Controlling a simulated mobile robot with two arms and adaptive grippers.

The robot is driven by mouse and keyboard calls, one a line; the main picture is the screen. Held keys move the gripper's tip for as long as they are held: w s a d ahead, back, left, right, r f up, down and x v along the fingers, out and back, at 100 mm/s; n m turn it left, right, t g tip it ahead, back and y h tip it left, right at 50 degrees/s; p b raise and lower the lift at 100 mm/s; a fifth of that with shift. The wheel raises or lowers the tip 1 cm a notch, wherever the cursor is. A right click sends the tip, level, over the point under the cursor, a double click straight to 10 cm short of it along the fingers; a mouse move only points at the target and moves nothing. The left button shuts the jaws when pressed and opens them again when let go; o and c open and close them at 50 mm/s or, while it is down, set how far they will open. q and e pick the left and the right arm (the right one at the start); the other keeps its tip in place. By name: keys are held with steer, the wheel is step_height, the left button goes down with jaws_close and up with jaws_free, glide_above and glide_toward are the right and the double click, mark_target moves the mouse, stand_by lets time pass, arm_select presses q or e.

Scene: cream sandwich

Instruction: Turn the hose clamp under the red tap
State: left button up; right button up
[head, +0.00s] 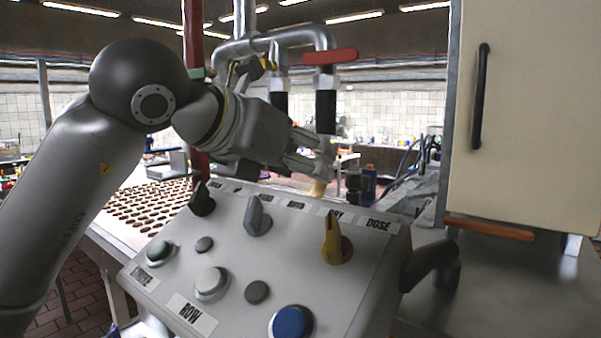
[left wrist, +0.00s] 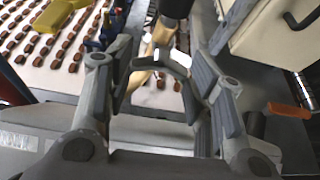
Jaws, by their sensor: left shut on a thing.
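The red tap (head: 330,57) sits on the grey pipework, with a black pipe end (head: 326,112) pointing down below it. A pale tan hose (head: 318,188) shows under my left gripper (head: 318,160). In the left wrist view, a curved silvery band, which looks like the hose clamp (left wrist: 165,60), lies between the fingers of my left gripper (left wrist: 160,72). The gripper is shut on it, at the tan hose (left wrist: 150,46). The fingers hide most of the clamp in the head view. My right gripper is in neither view.
A control panel (head: 290,245) with knobs and buttons stands in front, below my left arm. Brown biscuits (head: 150,208) lie in rows on a white surface behind it. A cream cabinet (head: 530,130) stands to the right.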

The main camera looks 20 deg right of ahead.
arm_select(q)
steer(key=shift+r, duration=0.1)
steer(key=o, duration=1)
steer(key=shift+o, duration=0.2)
steer(key=shift+a, duration=0.1)
steer(key=v, duration=1.2)
steer(key=shift+s, duration=0.2)
